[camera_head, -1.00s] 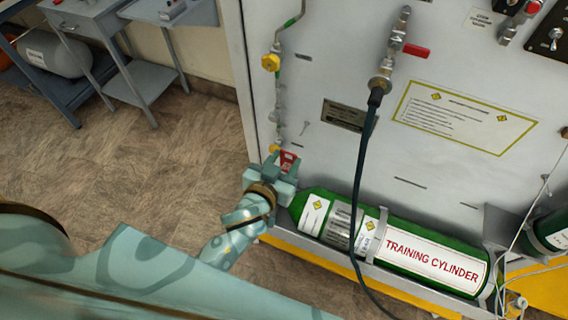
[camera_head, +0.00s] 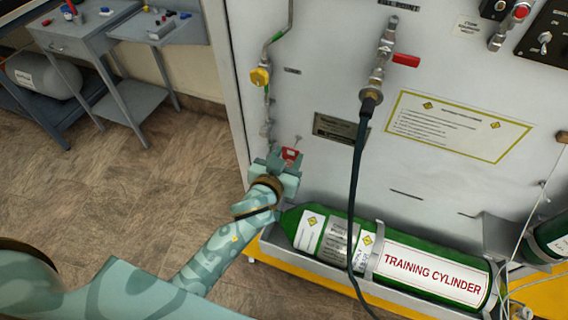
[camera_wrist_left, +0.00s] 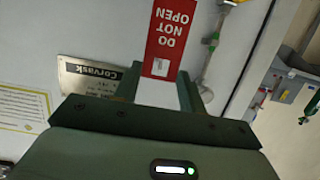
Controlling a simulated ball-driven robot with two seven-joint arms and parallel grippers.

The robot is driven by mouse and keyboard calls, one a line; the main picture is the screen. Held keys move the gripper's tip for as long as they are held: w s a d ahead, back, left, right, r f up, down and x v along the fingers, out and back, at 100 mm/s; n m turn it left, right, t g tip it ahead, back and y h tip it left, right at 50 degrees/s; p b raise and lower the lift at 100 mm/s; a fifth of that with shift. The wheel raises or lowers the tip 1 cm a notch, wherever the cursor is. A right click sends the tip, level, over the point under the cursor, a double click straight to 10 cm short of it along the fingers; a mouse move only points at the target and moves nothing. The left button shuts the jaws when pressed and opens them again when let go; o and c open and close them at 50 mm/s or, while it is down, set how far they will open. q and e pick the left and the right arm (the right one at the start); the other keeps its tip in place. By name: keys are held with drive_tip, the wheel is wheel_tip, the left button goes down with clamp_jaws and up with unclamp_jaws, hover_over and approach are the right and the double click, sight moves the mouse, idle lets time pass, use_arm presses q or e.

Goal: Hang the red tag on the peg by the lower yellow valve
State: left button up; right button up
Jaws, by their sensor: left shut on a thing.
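My left gripper (camera_head: 284,161) is shut on the red tag (camera_head: 290,153), just in front of the white panel. In the left wrist view the tag (camera_wrist_left: 168,35) reads "DO NOT OPEN", upside down; its white end lies between the fingers (camera_wrist_left: 158,90). A small peg-like piece (camera_head: 298,139) shows on the panel just above the tag; I cannot tell whether they touch. The upper yellow valve (camera_head: 260,76) is on the pipe at the panel's left. The lower yellow valve is hidden behind my gripper in the head view. My right gripper is not in view.
A green training cylinder (camera_head: 432,272) lies in a rack below and right of the gripper. A black hose (camera_head: 357,190) hangs down the panel to the right. A grey side table (camera_head: 90,25) stands at the far left. The floor between is clear.

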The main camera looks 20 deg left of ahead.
sight(291, 149)
use_arm(q)
drive_tip(key=shift+b+x, duration=0.3)
drive_tip(key=shift+x, duration=0.7)
drive_tip(key=shift+w+f, duration=0.25)
drive_tip(key=shift+w, duration=0.35)
drive_tip(key=o, duration=1)
